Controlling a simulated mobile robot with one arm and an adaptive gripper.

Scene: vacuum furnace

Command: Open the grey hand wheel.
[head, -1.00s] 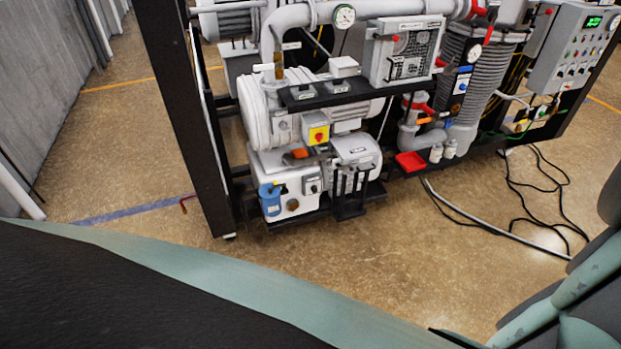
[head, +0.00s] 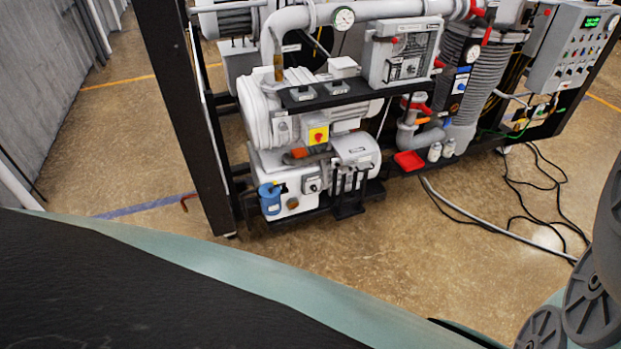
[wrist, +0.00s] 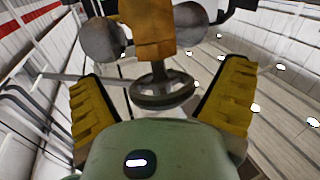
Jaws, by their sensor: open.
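In the wrist view, the grey hand wheel (wrist: 162,101) is a spoked metal ring. It sits on a short stem under an orange-yellow valve body (wrist: 148,32). My gripper (wrist: 160,80) is open, with one yellow ridged pad on the left of the wheel and one on the right. A gap shows between the wheel's rim and each pad, so nothing is gripped. I cannot tell how deep between the pads the wheel lies. The head view does not show my gripper, and I cannot make out the wheel there.
Rounded grey parts (wrist: 102,40) flank the valve body. In the head view, the furnace frame (head: 185,120) holds pumps (head: 310,125), pipes and a control box (head: 575,45). Black cables (head: 530,200) lie on the floor at right.

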